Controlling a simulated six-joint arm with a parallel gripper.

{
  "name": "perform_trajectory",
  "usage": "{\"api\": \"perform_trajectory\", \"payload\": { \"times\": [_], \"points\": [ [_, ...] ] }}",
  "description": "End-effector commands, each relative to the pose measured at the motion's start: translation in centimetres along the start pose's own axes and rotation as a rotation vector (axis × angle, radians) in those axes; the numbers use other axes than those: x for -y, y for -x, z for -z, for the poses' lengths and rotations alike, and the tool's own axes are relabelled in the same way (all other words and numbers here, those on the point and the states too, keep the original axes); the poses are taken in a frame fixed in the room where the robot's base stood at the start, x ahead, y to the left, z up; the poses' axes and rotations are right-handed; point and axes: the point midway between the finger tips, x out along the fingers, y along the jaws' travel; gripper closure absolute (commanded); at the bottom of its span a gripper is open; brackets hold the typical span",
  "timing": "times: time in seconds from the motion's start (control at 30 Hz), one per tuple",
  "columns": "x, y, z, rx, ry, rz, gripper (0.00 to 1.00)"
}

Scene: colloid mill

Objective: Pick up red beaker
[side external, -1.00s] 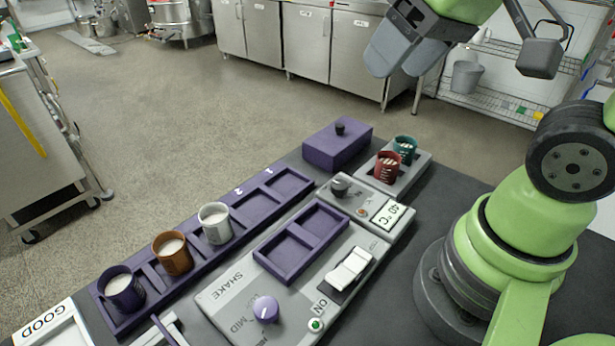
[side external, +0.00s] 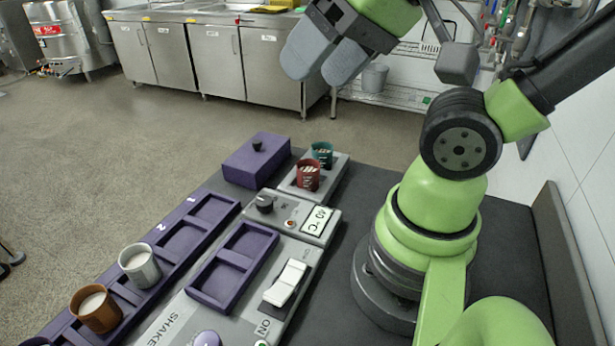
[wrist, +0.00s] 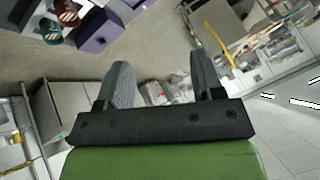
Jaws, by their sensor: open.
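The red beaker (side external: 308,177) stands upright on a grey heating plate, close in front of the teal beaker (side external: 322,154). Both appear to hold pale contents with stripes. In the wrist view the red beaker (wrist: 68,12) is at the top left edge, partly cut off, beside the teal beaker (wrist: 49,30). My gripper (side external: 322,60) is open and empty, high above and behind the beakers in the side view.
A purple box (side external: 256,160) with a black knob stands left of the heating plate. A white beaker (side external: 140,265) and a brown beaker (side external: 96,308) sit in the purple rack (side external: 180,240). A grey shaker with an empty purple tray (side external: 233,265) lies nearer. Dark bench right of the beakers is clear.

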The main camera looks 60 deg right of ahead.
Motion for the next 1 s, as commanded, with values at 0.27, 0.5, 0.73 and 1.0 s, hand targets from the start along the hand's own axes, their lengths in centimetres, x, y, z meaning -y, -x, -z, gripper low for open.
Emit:
{"api": "perform_trajectory", "payload": {
  "times": [0.27, 0.5, 0.73, 1.0],
  "points": [
    [0.0, 0.0, 0.0, 0.0, 0.0, 0.0, 0.39],
    [0.0, 0.0, 0.0, 0.0, 0.0, 0.0, 0.37],
    [-1.1, -1.6, 1.8, 0.046, -0.003, -0.085, 0.37],
    [-7.4, -7.6, 6.1, 0.231, 0.003, -0.3, 0.37]
  ]
}}
